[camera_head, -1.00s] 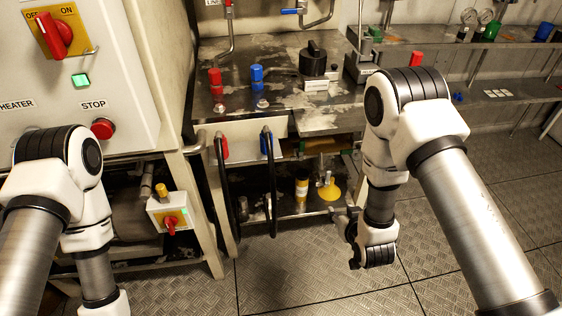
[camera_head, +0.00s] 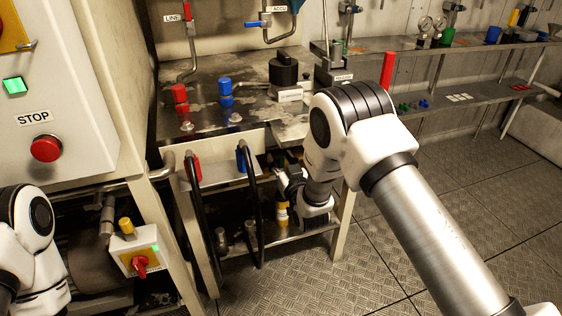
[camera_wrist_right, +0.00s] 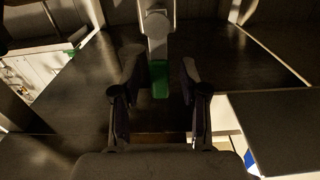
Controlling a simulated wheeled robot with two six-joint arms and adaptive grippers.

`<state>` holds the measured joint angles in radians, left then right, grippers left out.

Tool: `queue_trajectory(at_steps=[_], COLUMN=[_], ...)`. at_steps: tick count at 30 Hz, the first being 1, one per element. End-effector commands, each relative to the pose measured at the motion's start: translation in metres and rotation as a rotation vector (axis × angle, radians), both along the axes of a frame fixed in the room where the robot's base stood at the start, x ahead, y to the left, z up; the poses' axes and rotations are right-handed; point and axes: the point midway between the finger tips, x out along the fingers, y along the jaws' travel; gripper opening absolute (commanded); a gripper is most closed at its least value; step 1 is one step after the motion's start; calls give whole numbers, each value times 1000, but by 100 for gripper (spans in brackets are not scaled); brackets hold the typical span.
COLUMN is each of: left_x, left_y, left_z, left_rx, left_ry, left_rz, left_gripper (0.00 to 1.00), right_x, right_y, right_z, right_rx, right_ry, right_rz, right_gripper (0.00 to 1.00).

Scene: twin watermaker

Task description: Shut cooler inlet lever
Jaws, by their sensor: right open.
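In the right wrist view a pale metal lever with a green grip (camera_wrist_right: 159,79) points toward me. No label shows, so I cannot tell by name that it is the cooler inlet lever. My right gripper (camera_wrist_right: 160,72) is open, with one dark finger on each side of the green grip and gaps visible. In the head view my right gripper (camera_head: 284,184) is under the worktop (camera_head: 222,72), above the lower shelf, partly hidden by my arm. The lever is not clearly visible there. My left arm shows at the lower left, its gripper out of view.
Two black hoses (camera_head: 197,225) hang in front of the lower shelf (camera_head: 295,232), left of my right gripper. A control cabinet (camera_head: 75,130) and a small switch box (camera_head: 137,253) are at left. The floor at right is clear.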

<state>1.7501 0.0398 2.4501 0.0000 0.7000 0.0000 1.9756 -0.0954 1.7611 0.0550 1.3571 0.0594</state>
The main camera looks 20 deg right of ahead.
Motion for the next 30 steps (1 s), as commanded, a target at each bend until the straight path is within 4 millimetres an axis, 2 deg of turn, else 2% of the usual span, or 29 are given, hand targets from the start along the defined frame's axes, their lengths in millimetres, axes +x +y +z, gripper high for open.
queue_trajectory(at_steps=[2, 3, 5, 6, 20, 30], left_x=[0, 0, 0, 0, 0, 0], left_y=[0, 0, 0, 0, 0, 0], left_z=[0, 0, 0, 0, 1, 7], left_rx=[0, 0, 0, 0, 0, 0], left_ry=[0, 0, 0, 0, 0, 0], left_rz=[0, 0, 0, 0, 0, 0], left_gripper=[44, 44, 44, 44, 44, 44], right_x=[0, 0, 0, 0, 0, 0], right_y=[0, 0, 0, 0, -2, -14], right_z=[0, 0, 0, 0, 0, -2], right_rx=[0, 0, 0, 0, 42, 249], right_ry=[0, 0, 0, 0, 2, 9], right_rz=[0, 0, 0, 0, 0, -1], right_gripper=[40, 26, 5, 0, 0, 0])
